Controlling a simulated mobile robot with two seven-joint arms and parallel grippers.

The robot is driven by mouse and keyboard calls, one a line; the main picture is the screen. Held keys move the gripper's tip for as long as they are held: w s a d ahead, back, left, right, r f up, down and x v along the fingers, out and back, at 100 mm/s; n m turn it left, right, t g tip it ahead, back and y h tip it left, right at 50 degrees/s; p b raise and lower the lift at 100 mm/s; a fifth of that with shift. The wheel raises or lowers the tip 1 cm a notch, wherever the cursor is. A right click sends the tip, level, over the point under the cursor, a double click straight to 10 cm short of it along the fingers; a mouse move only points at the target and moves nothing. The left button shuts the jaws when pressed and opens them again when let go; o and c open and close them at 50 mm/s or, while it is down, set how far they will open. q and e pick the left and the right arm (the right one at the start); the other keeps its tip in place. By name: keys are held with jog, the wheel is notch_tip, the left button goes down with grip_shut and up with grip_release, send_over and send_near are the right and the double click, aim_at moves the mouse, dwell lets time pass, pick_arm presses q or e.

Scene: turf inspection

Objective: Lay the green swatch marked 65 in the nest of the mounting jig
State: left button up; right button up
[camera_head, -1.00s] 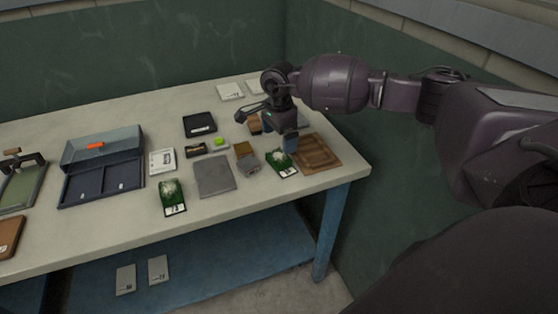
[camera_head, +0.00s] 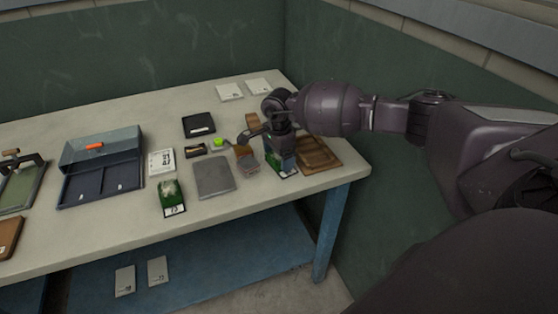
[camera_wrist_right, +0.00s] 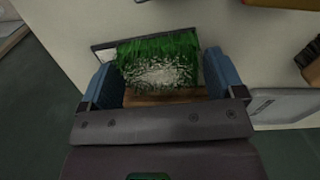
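A green turf swatch (camera_head: 283,172) lies near the right end of the table, its number too small to read. My right gripper (camera_head: 280,162) is down over it. In the right wrist view, the blue fingers of my right gripper (camera_wrist_right: 158,72) stand apart on either side of the turf swatch (camera_wrist_right: 160,62). A gap shows at the right finger. Another green swatch (camera_head: 172,196) with a white label lies left of the grey plate; its number is unclear. A framed fixture with a greenish bed and a handle (camera_head: 20,186), apparently the mounting jig, stands at the far left. My left gripper is out of view.
A brown wooden tray (camera_head: 320,153) lies right of the gripper. The front table strip is clear.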

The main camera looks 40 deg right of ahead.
jog(key=c, duration=0.7)
jog(key=shift+o, duration=0.2)
jog(key=shift+r, duration=0.1)
